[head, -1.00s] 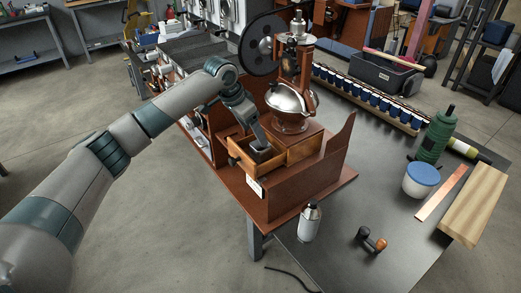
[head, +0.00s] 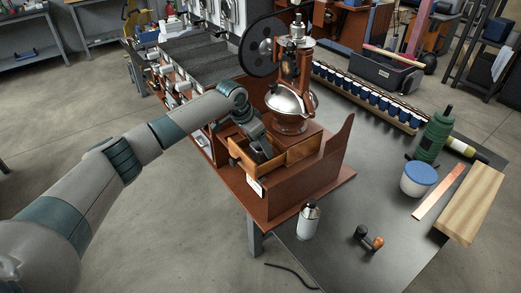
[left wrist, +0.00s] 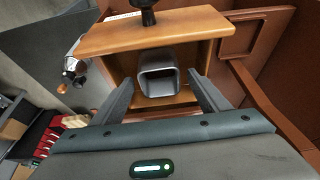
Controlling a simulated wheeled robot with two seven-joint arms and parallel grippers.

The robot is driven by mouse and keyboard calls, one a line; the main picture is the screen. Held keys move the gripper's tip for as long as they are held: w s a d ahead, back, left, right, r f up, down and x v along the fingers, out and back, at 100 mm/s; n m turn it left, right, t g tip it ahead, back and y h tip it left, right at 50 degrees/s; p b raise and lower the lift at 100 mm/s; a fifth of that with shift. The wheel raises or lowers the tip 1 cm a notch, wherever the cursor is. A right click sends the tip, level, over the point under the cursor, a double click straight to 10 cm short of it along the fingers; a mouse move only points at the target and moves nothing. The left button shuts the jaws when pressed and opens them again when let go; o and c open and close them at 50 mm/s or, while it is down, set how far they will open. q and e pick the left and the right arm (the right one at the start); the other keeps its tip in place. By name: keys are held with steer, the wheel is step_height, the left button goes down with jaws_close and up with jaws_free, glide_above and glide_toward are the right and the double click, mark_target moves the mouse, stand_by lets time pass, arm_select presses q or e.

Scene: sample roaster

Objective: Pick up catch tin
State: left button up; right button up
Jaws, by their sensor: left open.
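The catch tin (left wrist: 158,77) is a small grey, square-mouthed tin inside an open wooden drawer (left wrist: 150,37). My left gripper (left wrist: 161,86) is open, with one finger on each side of the tin; I cannot tell whether they touch it. In the head view my left gripper (head: 264,151) reaches down into the drawer (head: 242,159), below a machine with a shiny metal bowl. The tin is hard to make out there behind the fingers. My right gripper is not in view.
A reddish wooden side panel (head: 310,180) rises right of the drawer. A white bottle (head: 309,221), an orange-ended handle (head: 369,240), a blue-lidded jar (head: 418,179) and a wooden block (head: 472,205) stand on the dark table (head: 345,205). A row of cups is behind.

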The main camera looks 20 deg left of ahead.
arm_select(q)
steer(key=shift+w+d+f, duration=0.15)
steer(key=shift+w+f, duration=0.05)
steer(key=shift+f, duration=0.35)
steer(key=c, duration=1.2)
steer(key=shift+r, duration=0.1)
